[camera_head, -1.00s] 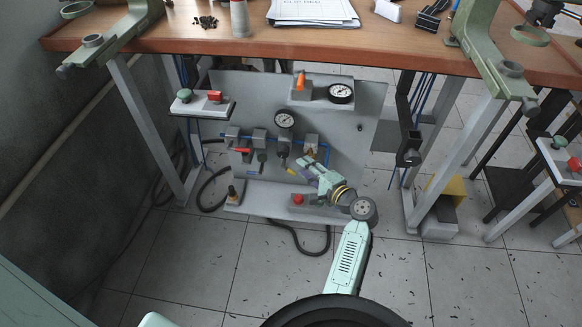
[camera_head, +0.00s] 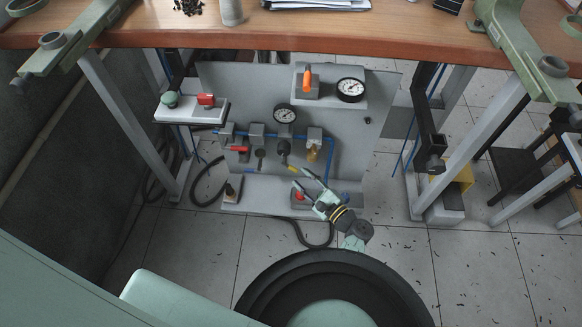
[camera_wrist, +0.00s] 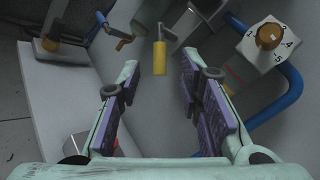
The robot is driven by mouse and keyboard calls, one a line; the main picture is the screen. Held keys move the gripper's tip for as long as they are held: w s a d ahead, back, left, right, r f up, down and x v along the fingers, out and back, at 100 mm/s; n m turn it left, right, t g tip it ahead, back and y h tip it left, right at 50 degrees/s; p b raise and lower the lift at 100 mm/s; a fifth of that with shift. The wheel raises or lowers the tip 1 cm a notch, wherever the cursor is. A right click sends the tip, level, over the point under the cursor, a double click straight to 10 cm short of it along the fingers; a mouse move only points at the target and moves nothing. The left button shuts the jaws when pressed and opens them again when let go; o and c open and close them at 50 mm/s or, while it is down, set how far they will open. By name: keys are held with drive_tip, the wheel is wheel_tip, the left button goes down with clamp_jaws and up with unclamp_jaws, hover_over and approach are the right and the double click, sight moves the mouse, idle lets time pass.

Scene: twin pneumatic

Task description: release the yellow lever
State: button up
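The yellow lever (camera_head: 293,169) is on the grey pneumatic panel (camera_head: 345,150) under the workbench. In the wrist view the yellow lever (camera_wrist: 160,57) hangs straight down from a grey valve arm, ahead of the fingers. My gripper (camera_head: 308,181) is in front of the lower panel, just right of and below the lever. In the wrist view my gripper (camera_wrist: 158,88) is open. Its purple-padded fingers stand well apart with nothing between them. The lever lies beyond the gap and looks clear of both pads.
A numbered dial with a brass knob (camera_wrist: 270,36) and a blue hose (camera_wrist: 283,98) are close on the right. A red button (camera_head: 299,197) sits below my gripper. The table (camera_head: 400,40) overhangs the panel; its legs flank it.

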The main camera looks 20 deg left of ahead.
sight(293, 170)
drive_tip(key=b+x, duration=0.1)
drive_tip(key=x, duration=0.5)
drive_tip(key=shift+w+a, duration=0.1)
drive_tip(key=shift+a, duration=0.1)
drive_tip(key=shift+c, duration=0.2)
